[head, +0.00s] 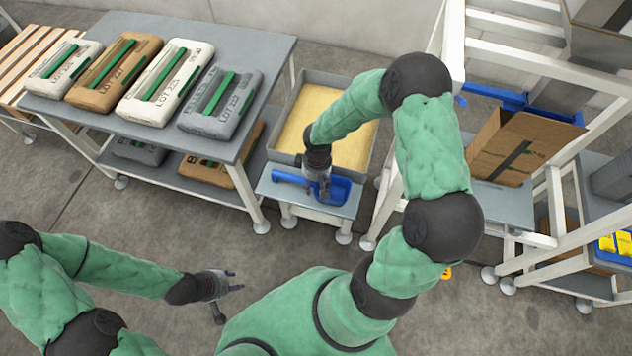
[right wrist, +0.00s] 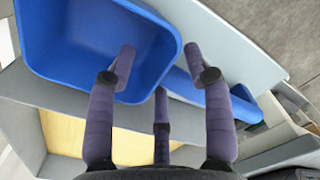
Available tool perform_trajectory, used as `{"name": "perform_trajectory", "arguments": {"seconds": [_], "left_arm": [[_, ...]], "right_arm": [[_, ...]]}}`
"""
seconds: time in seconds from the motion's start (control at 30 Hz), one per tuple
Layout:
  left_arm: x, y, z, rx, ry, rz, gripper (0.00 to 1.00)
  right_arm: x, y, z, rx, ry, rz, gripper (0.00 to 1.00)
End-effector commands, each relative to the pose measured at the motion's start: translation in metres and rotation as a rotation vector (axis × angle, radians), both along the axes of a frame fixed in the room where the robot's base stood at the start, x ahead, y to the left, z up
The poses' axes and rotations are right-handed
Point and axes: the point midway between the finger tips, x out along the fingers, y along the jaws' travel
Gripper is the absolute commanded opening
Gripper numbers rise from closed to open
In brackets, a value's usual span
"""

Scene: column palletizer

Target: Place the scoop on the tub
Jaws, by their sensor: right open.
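The blue scoop (head: 342,188) lies on a small grey stand (head: 268,188). Its handle points left in the head view. The grey tub (head: 289,107) with pale yellow contents is just behind the stand. My right gripper (head: 318,190) is over the scoop, where bowl and handle meet, and hides part of it. In the right wrist view its fingers (right wrist: 160,68) are spread, with the scoop's bowl (right wrist: 85,45) at upper left and handle (right wrist: 245,105) at right. Contact cannot be told. My left gripper (head: 226,290) is open and empty above the floor at lower left.
A grey table (head: 265,45) with several sacks (head: 160,82) stands left of the tub. A white frame (head: 450,40) and an open cardboard box (head: 510,145) stand to the right. Clear floor (head: 110,210) lies in front of the table.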

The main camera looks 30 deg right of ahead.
Motion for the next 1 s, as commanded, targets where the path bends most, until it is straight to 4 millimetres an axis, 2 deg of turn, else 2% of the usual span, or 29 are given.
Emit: {"name": "perform_trajectory", "arguments": {"seconds": [0.3,0.5,0.6,0.73,0.83,1.0], "left_arm": [[0.000,0.000,0.032,0.000,0.000,0.000,0.40],[0.000,0.000,0.046,0.000,0.000,0.000,0.40],[0.000,0.000,0.049,0.000,0.000,0.000,0.40],[0.000,0.000,0.052,0.000,0.000,0.000,0.40],[0.000,0.000,0.052,0.000,0.000,0.000,0.40],[0.000,0.000,0.051,0.000,0.000,0.000,0.40]], "right_arm": [[0.002,-0.003,0.067,-0.002,-0.005,-0.001,0.52],[0.002,-0.004,0.100,-0.001,-0.004,0.000,0.52],[0.002,-0.004,0.110,-0.002,-0.002,0.000,0.52],[0.002,-0.004,0.116,0.001,-0.002,0.000,0.52],[0.000,0.005,0.111,0.022,0.002,-0.001,0.52],[-0.007,0.044,0.079,0.118,0.005,-0.031,0.52]]}}
